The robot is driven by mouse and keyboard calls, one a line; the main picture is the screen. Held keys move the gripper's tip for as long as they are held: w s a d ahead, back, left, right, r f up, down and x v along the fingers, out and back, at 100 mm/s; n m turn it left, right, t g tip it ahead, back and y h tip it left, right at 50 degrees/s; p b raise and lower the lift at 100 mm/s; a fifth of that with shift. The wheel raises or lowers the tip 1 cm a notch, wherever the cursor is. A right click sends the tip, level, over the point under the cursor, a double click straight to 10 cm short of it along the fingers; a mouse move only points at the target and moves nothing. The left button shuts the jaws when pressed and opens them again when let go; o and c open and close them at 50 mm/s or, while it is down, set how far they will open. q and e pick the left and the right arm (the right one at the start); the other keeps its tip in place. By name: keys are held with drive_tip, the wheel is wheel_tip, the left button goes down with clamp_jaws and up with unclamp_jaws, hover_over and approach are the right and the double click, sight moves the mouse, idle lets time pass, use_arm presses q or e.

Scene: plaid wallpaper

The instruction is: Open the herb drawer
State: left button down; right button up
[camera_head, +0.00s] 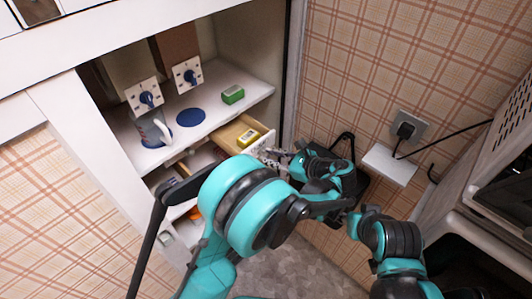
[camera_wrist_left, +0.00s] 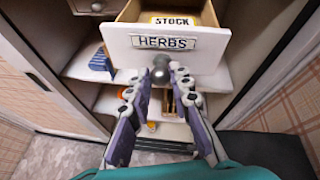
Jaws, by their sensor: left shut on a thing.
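The herb drawer (camera_wrist_left: 199,59) has a white front with a label reading HERBS and a round knob (camera_wrist_left: 161,74). In the wrist view my left gripper (camera_wrist_left: 160,86) has a finger on each side of the knob and is shut on it. The drawer stands pulled out from the cabinet, its wooden inside (camera_head: 229,131) showing in the head view. A yellow box marked STOCK (camera_wrist_left: 171,19) lies in it. In the head view my left gripper (camera_head: 277,157) is at the drawer front, partly hidden by my wrist. I see part of my right arm but not its gripper.
Above the drawer, a cabinet shelf (camera_head: 220,97) holds a green box (camera_head: 233,94), a glass mug (camera_head: 153,128) and a blue disc (camera_head: 191,117). Lower shelves hold a blue box (camera_wrist_left: 101,58). A plaid wall with a socket (camera_head: 408,127) and small white ledge (camera_head: 389,165) stands to the right.

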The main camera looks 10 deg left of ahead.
use_arm(q)
drive_tip(key=shift+s, duration=0.1)
drive_tip(key=c, duration=1.4)
unclamp_jaws()
drive_tip(key=shift+o, duration=0.2)
wheel_tip(320, 180, up, 10)
